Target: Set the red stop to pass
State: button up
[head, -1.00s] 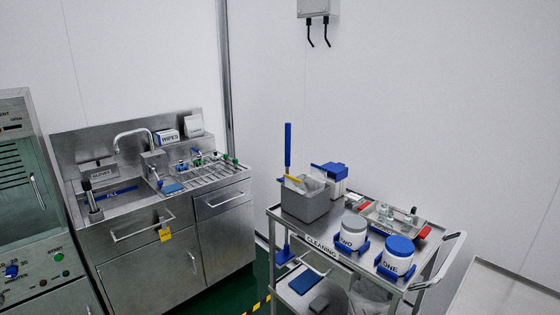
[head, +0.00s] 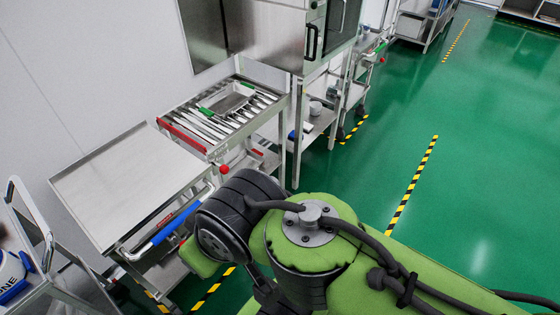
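The red stop (head: 183,136) is a red bar across the near left end of a roller conveyor (head: 262,112) in the head view. A round red knob (head: 224,169) sits at the conveyor's near corner, beside a small label too small to read. Whether the knob and bar are joined is unclear. A shallow metal tray with green ends (head: 228,99) lies on the rollers behind the bar. My green and dark grey arm fills the lower middle, to the right of and below the knob. My gripper is out of view.
A steel cart with a flat top (head: 130,185) and a blue handle grip (head: 178,222) stands left of the conveyor. A steel cabinet machine (head: 275,35) stands behind it. Another cart (head: 30,280) is at the lower left. Green floor (head: 385,120) is open at right.

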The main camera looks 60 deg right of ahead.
aim_at(224, 169)
jog(key=z, duration=1.1)
jog(key=i+u, duration=0.5)
jog(key=i+l+u, duration=0.15)
jog(key=i+u, duration=0.3)
